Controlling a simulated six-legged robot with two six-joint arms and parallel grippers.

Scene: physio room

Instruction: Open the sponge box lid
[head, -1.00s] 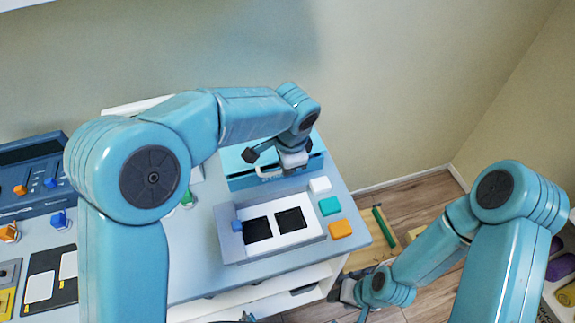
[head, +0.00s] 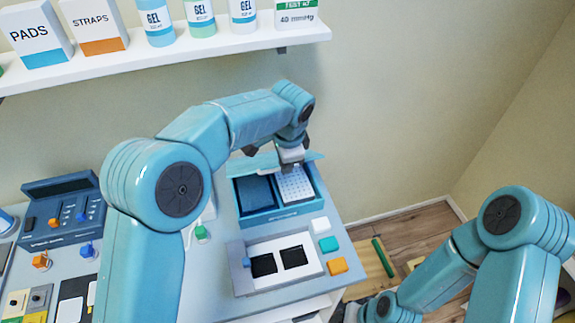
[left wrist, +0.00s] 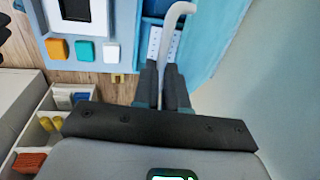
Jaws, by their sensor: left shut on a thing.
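The blue sponge box (head: 278,214) stands at the back right of the table. Its lid (head: 249,164) is raised, and the inside shows a dark blue section at left and a white dotted section at right. My left gripper (head: 290,158) is at the lid's front edge, shut on the lid's pale handle. In the left wrist view the hooked handle (left wrist: 176,14) rises from between the fingers (left wrist: 161,88), with the lid (left wrist: 207,40) to the right. My right gripper (head: 350,312) is low at the bottom edge, mostly cut off.
A white tray with two black pads (head: 310,264) lies before the box, beside white, teal (head: 328,244) and orange blocks. A control console (head: 65,208) stands at left. A shelf (head: 180,52) with boxes and bottles hangs above. Wooden floor shows at right.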

